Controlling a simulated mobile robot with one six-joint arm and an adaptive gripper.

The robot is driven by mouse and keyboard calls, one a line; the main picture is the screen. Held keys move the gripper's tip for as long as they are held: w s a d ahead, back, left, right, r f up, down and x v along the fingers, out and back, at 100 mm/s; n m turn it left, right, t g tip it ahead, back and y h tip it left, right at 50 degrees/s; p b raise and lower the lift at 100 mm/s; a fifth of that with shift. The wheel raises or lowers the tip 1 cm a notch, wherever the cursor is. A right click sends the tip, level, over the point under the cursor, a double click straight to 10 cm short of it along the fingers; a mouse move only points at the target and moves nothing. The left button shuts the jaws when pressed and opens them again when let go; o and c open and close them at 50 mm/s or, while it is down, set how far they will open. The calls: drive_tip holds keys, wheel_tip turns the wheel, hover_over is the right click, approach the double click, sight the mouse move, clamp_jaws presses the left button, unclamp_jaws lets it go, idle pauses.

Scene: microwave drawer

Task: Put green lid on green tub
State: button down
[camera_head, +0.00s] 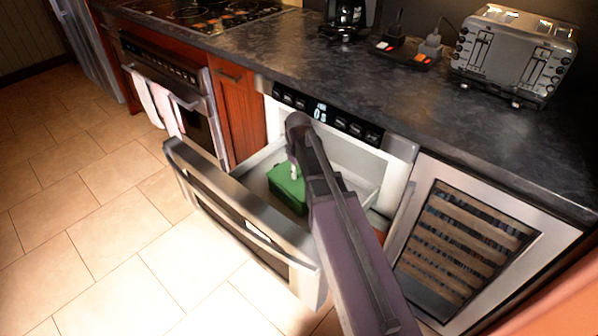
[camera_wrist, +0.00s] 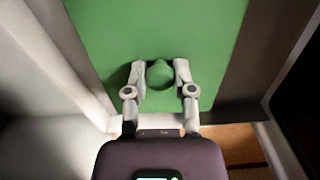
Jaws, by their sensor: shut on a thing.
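A green, roughly rectangular thing (camera_head: 288,187) sits in the open microwave drawer (camera_head: 240,222). In the wrist view, the green lid (camera_wrist: 160,30) fills the upper middle, with a round green knob (camera_wrist: 160,75) near its lower edge. My gripper (camera_wrist: 160,74) has its two fingers closed on either side of this knob. In the head view, my gripper (camera_head: 294,172) reaches down onto the green thing. The green tub cannot be told apart from the lid, and I cannot tell whether the lid rests on it.
A dark countertop (camera_head: 400,100) with a toaster (camera_head: 515,55) lies above. A wine cooler (camera_head: 465,240) stands to the right. Tiled floor (camera_head: 100,230) is clear to the left.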

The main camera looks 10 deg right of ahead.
drive_tip(key=shift+f+b, duration=0.3)
idle(0.8)
drive_tip(key=shift+c, duration=1.9)
unclamp_jaws()
drive_tip(key=shift+o, duration=0.2)
drive_tip(key=o, duration=0.3)
drive_tip(key=shift+o, duration=0.2)
drive_tip(key=shift+r+p, duration=3.5)
drive_tip(key=shift+p, duration=0.05)
